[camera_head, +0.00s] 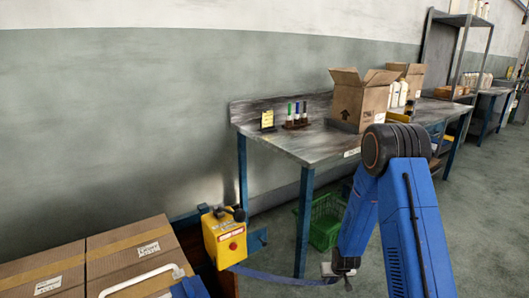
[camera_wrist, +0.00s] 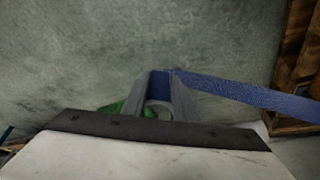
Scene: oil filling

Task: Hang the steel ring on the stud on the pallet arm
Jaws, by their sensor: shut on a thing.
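My gripper (camera_wrist: 163,82) is low in front of the workbench in the head view (camera_head: 342,272). It is shut on the end of a blue strap (camera_wrist: 245,93), whose blue shows between the fingers. In the head view the strap (camera_head: 285,277) runs left from my gripper towards the yellow box. A pale curved edge (camera_wrist: 157,104) shows between the fingers in the wrist view; I cannot tell whether it is the steel ring. A blue bracket (camera_head: 257,240) sticks out beside the yellow box. I cannot make out a stud on it.
The workbench (camera_head: 290,142) carries an open carton (camera_head: 359,100) and small bottles. A green crate (camera_head: 324,222) sits under it. Wooden slats (camera_wrist: 302,75) show right in the wrist view.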

